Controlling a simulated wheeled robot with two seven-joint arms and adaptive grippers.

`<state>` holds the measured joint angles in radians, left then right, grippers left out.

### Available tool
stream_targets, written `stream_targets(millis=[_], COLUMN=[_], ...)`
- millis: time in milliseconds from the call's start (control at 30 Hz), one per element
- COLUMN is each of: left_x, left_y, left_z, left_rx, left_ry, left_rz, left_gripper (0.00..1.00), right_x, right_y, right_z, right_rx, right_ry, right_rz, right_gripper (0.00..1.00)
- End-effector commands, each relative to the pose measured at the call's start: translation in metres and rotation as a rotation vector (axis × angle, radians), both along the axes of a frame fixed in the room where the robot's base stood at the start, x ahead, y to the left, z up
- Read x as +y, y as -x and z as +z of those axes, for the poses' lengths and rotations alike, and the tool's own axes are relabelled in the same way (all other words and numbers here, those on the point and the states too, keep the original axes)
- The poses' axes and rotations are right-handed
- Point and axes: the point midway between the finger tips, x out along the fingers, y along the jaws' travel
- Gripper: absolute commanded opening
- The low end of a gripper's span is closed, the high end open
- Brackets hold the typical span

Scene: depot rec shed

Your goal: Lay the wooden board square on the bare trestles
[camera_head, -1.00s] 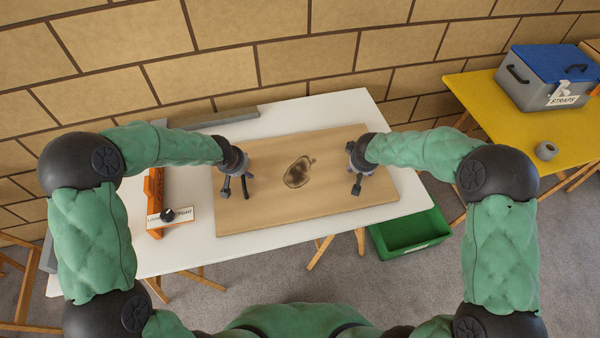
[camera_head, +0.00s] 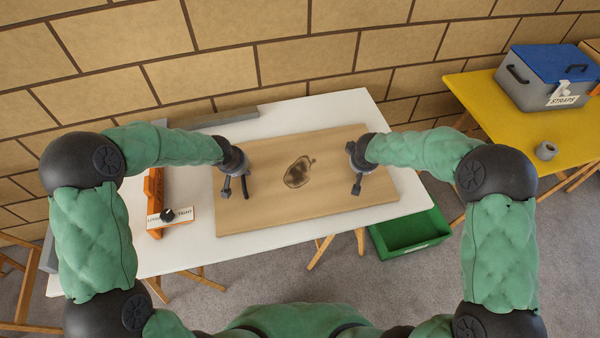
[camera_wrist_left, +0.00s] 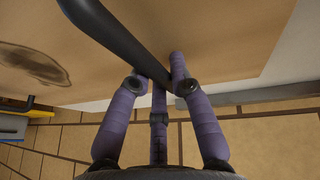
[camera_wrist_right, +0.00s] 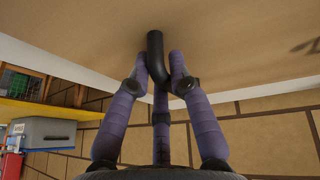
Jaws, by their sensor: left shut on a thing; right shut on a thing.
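The wooden board (camera_head: 320,205) is tan with a dark ring-shaped stain (camera_head: 298,172). It lies flat over the white tabletop (camera_head: 185,250), slightly askew in the head view. My left gripper (camera_head: 236,190) is at its left end, shut on a dark handle, which shows in the left wrist view (camera_wrist_left: 115,35). My right gripper (camera_head: 356,185) is at its right end, shut on another dark handle, which shows in the right wrist view (camera_wrist_right: 155,48). I cannot tell whether the board is touching the white top. Wooden trestle parts (camera_head: 22,327) show at the lower left; most are hidden.
A grey bar (camera_head: 215,117) lies behind. A green crate (camera_head: 410,235) sits below right. A yellow table (camera_head: 500,120) holds a blue-lidded box (camera_head: 550,78) and tape roll (camera_head: 546,151).

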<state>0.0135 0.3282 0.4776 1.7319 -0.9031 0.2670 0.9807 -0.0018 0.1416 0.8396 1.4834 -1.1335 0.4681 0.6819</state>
Motion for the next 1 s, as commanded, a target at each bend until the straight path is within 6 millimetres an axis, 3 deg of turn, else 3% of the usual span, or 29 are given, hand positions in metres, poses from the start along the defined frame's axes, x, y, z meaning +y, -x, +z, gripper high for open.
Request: stream_targets(millis=[733,1000], left_x=[0.000,0.001], left_y=[-0.002,-0.002], left_z=[0.045,0.053], left_rx=[-0.005,-0.006], left_ry=[0.000,0.000], left_rz=[0.002,0.002], left_gripper=[0.00,0.00], right_x=[0.000,0.000], right_y=[-0.001,-0.001], right_z=[0.044,0.051], right_rx=[-0.003,-0.002], right_ry=[0.001,0.002], right_rz=[0.002,0.003], right_gripper=[0.00,0.00])
